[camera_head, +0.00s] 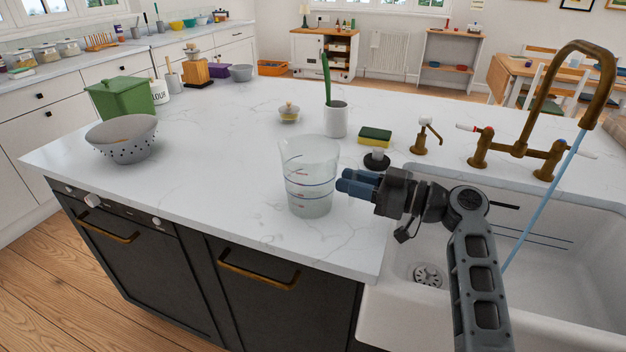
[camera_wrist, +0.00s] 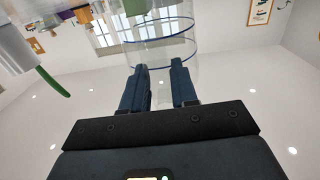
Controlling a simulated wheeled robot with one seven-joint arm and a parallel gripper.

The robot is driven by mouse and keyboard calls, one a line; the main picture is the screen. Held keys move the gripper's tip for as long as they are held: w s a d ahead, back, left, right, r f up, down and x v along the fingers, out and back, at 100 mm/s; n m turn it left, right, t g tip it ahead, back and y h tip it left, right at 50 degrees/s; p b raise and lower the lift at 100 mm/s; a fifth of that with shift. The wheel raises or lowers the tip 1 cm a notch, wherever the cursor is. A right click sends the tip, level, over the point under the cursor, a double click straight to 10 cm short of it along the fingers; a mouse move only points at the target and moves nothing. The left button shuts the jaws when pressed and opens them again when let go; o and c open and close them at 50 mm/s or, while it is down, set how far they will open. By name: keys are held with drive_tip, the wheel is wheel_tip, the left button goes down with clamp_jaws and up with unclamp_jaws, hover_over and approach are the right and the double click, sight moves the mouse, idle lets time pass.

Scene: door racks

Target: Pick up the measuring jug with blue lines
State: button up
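The clear measuring jug (camera_head: 309,178) stands upright on the white counter, left of the sink. It has blue lines and red markings. My gripper (camera_head: 340,184) is at its right side, with its blue fingers pointing left toward the jug's wall. In the wrist view, the fingers (camera_wrist: 160,70) are apart with a gap between them. The jug (camera_wrist: 155,30) shows beyond the fingertips, looking wider than the gap. I cannot tell whether the tips touch it.
The brass tap (camera_head: 545,150) and sink (camera_head: 405,315) are right. A grey colander (camera_head: 123,140) stands far left.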

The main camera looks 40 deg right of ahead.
clamp_jaws()
drive_tip(key=shift+r, duration=0.15)
